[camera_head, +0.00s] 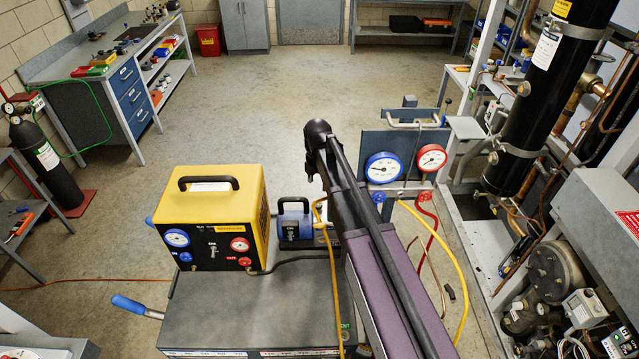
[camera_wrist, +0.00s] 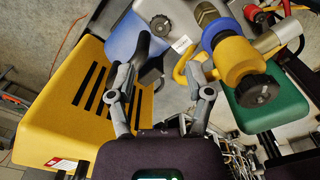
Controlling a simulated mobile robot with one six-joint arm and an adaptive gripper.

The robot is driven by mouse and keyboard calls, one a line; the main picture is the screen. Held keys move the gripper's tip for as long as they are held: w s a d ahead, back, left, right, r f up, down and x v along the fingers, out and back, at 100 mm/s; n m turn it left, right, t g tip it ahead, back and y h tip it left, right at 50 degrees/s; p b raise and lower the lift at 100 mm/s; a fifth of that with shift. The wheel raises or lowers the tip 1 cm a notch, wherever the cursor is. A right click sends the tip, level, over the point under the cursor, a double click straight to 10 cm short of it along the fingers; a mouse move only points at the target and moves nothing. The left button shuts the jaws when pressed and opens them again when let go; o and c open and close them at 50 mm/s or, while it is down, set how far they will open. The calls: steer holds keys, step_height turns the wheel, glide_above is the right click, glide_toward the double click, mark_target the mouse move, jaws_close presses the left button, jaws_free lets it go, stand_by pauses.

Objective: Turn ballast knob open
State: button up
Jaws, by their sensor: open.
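A blue and grey vacuum pump (camera_head: 294,226) stands right of the yellow recovery unit; my arm partly covers that area. In the wrist view the pump's blue body (camera_wrist: 124,38) lies beyond my left finger. A small dark round knob (camera_wrist: 162,24) sits on its grey end. A ribbed black knob (camera_wrist: 252,91) tips a yellow and blue fitting (camera_wrist: 233,58) at the right. I cannot tell for certain which is the ballast knob. My gripper (camera_wrist: 166,78) is open and empty, its fingers apart and short of both knobs. In the head view my gripper is hidden.
The yellow recovery unit (camera_head: 212,222) stands on the grey cart (camera_head: 250,310). A gauge manifold (camera_head: 398,160) with red, yellow and blue parts is right of my arm. A green body (camera_wrist: 268,108) is close at the wrist view's right. Open floor (camera_head: 260,105) lies beyond.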

mark_target(318, 205)
steer(key=shift+f, duration=0.1)
stand_by(0.3)
step_height(318, 205, down, 9)
steer(key=b, duration=0.9)
steer(key=shift+m, duration=0.5)
steer(key=m, duration=0.3)
steer(key=shift+m, duration=0.3)
steer(key=m, duration=0.4)
steer(key=shift+m, duration=0.4)
steer(key=c, duration=0.9)
